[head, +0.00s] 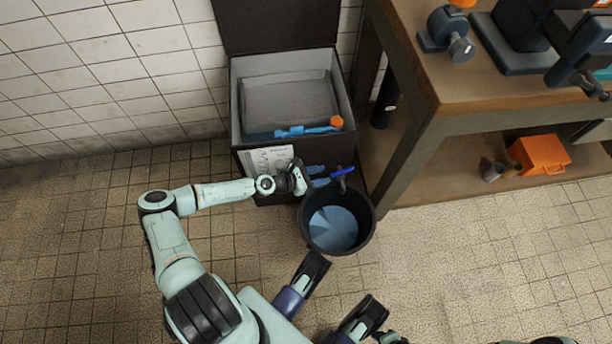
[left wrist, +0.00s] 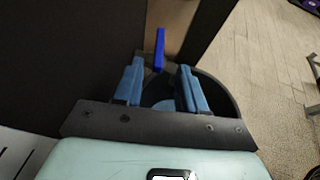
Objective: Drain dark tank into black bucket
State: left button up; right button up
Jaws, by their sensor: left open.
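The dark tank (head: 291,150) stands against the wall with its lid up; its inside is grey, with a blue bar and orange end (head: 310,129) in it. The black bucket (head: 369,229) stands on the floor in front of it, with a blue-grey surface inside. A tap with a blue handle (head: 343,171) sits above the bucket's back rim. My left gripper (head: 325,175) is open, just left of the handle. In the left wrist view, the handle (left wrist: 160,48) shows between and beyond the two blue fingers (left wrist: 160,70). Contact cannot be told. My right gripper is not seen.
A wooden workbench (head: 470,85) with a vise and tools stands to the right; its leg (head: 407,165) is close to the bucket. An orange box (head: 541,154) sits on its lower shelf. A paper sheet (head: 267,158) is on the tank's front. Tiled floor on the left is clear.

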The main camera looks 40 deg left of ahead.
pick_arm(q)
jog(key=p+v, duration=0.1)
jog(key=v, duration=0.5)
jog(key=shift+s, duration=0.15)
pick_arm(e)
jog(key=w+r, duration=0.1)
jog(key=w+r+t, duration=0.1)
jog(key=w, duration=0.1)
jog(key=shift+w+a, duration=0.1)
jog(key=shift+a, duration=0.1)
pick_arm(q)
jog(key=shift+r, duration=0.15)
